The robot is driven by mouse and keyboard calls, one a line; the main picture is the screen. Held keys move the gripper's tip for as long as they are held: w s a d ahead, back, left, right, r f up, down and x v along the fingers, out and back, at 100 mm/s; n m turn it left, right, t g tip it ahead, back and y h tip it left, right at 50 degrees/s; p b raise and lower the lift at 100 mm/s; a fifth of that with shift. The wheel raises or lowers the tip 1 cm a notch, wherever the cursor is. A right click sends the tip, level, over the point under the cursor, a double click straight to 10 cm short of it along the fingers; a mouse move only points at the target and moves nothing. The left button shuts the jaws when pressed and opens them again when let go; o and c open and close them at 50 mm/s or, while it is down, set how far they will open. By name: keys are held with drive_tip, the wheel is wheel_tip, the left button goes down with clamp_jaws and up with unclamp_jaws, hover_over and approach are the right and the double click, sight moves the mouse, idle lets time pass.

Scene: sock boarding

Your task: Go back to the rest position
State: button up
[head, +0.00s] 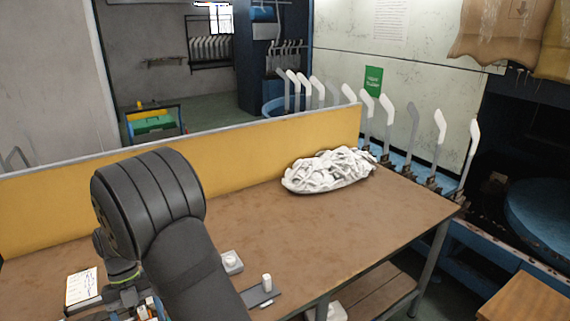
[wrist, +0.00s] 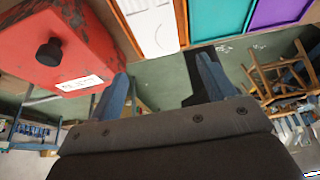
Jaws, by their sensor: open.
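My gripper (wrist: 165,88) shows in the wrist view with its two blue-grey fingers spread apart and nothing between them. The wrist camera looks out over the room, away from the tabletop. In the head view my dark arm rises over the left part of the brown table (head: 340,235) and hides what is behind it; the gripper's fingers cannot be made out there. A heap of white socks (head: 330,169) lies at the back right of the table, apart from my arm.
A yellow panel (head: 270,145) runs along the table's back edge. White foot-shaped boards (head: 388,112) stand in a row behind it. The table's middle is clear. A red box (wrist: 65,45) shows in the wrist view.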

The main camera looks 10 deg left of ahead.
drive_tip(key=w+m+y, duration=0.1)
drive_tip(key=w+m, duration=0.2)
drive_tip(key=w+d+m+y, duration=0.1)
drive_tip(key=w+m, duration=0.2)
drive_tip(key=w, duration=0.1)
drive_tip(key=w+d+m+g+y, duration=0.1)
drive_tip(key=w+m, duration=0.2)
drive_tip(key=w, duration=0.1)
drive_tip(key=w+d+m+t+y, duration=0.1)
drive_tip(key=w+d+m+t, duration=0.1)
drive_tip(key=w+d+m, duration=0.4)
drive_tip(key=w+d+r+m+t+y, duration=0.1)
drive_tip(key=w+d+m+t, duration=0.2)
drive_tip(key=w+m, duration=0.9)
drive_tip(key=w+d+m+t+y, duration=0.1)
drive_tip(key=w+d+m+t, duration=0.1)
drive_tip(key=w+d+m, duration=0.7)
drive_tip(key=shift+w+d+r, duration=0.35)
drive_tip(key=shift+w+d, duration=0.05)
drive_tip(key=shift+w, duration=0.6)
